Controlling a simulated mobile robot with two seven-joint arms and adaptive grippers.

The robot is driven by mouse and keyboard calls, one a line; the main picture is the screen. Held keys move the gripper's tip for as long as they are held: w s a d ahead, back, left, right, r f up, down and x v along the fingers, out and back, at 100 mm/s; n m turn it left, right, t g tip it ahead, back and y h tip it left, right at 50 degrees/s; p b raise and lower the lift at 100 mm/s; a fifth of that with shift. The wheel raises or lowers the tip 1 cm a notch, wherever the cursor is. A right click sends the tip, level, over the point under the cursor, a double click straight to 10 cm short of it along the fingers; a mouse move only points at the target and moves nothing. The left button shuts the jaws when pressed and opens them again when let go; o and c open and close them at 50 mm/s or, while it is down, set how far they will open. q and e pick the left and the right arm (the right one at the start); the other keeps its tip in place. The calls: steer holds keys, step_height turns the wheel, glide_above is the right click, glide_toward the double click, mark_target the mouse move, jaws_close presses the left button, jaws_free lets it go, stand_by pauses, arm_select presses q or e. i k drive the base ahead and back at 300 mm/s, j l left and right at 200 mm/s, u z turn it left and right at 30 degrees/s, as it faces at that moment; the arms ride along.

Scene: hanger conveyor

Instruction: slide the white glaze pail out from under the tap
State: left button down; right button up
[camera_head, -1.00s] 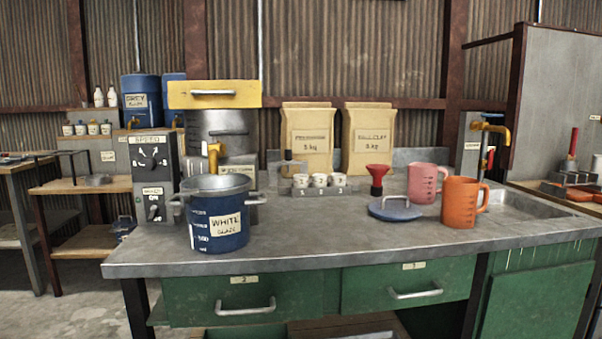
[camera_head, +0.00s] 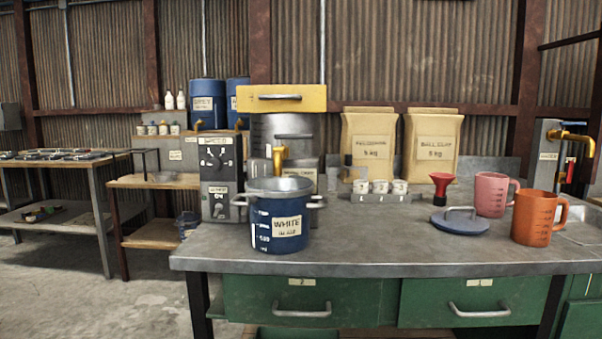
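The glaze pail (camera_head: 279,222) is a blue pail with a pale metal rim, a side handle at each side and a label reading WHITE. It stands upright on the grey bench top (camera_head: 380,248), near its front left part. The brass tap (camera_head: 279,157) of the mixer tank (camera_head: 290,128) shows just behind and above the pail's rim. From this angle I cannot tell how far the spout reaches over the pail. Neither of my grippers is in view.
A control box (camera_head: 218,178) stands left of the pail. Small cups (camera_head: 380,187), a red funnel (camera_head: 441,186), a blue-grey lid (camera_head: 460,222), a pink jug (camera_head: 491,194) and an orange jug (camera_head: 535,218) stand to the right. The bench top between pail and lid is clear.

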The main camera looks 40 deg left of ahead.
mark_target(280, 217)
steer(key=i+j, duration=0.1)
steer(key=j, duration=0.25)
steer(key=i+j+u, duration=0.15)
steer(key=j, duration=0.5)
steer(key=i+j+u, duration=0.1)
steer(key=j, duration=0.25)
